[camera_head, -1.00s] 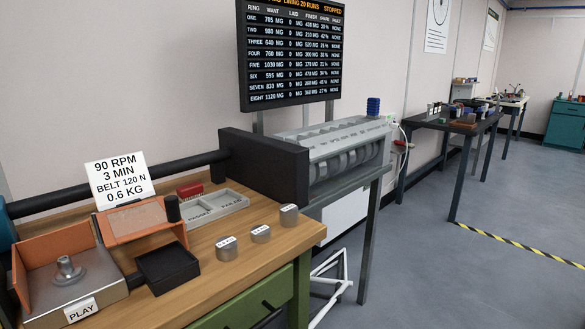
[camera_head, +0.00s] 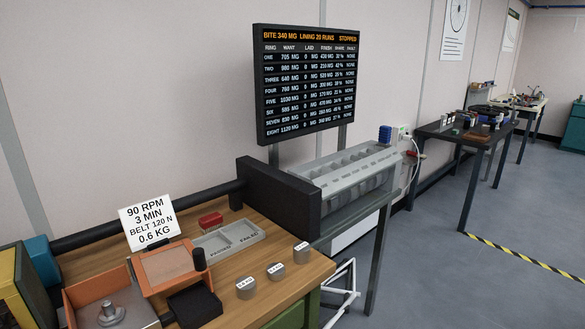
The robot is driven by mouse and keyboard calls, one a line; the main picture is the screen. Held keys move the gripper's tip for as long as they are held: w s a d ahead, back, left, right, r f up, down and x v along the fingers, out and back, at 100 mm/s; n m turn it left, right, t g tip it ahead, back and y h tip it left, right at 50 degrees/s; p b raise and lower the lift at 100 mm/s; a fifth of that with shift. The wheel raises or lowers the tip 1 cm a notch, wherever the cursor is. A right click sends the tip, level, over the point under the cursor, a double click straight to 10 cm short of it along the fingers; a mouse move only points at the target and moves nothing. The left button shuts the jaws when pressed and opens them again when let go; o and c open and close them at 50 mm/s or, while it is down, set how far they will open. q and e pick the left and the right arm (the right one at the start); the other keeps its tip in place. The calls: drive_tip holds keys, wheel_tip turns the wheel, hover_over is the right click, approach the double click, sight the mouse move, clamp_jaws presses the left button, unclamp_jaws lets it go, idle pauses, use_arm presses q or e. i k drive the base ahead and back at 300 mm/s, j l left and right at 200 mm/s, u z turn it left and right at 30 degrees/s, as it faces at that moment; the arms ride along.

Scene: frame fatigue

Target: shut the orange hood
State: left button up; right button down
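The orange hood (camera_head: 167,267) is an orange frame with a pale see-through window. It stands open, tilted up beside an orange-walled box (camera_head: 83,293) at the lower left. Inside the box is a grey metal fitting (camera_head: 111,314) on a light floor. The box's front is cut off by the bottom edge of the picture. Neither of my grippers is in view.
A black block (camera_head: 195,305) and a dark upright knob (camera_head: 199,258) are close by the hood. A sign (camera_head: 149,220) stands behind it. A grey divided tray (camera_head: 229,239), a red block (camera_head: 211,220) and labelled metal weights (camera_head: 275,271) share the wooden bench.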

sight(150, 264)
drive_tip(key=i+l+u, duration=0.1)
drive_tip(key=u, duration=0.9)
drive_tip(key=i+l+u, duration=0.15)
drive_tip(key=l+u, duration=0.15)
drive_tip(key=i+l+u, duration=0.1)
drive_tip(key=l+u, duration=0.5)
drive_tip(key=i+l, duration=0.1)
drive_tip(key=l, duration=0.5)
drive_tip(key=i+l+u, duration=0.1)
drive_tip(key=l, duration=0.5)
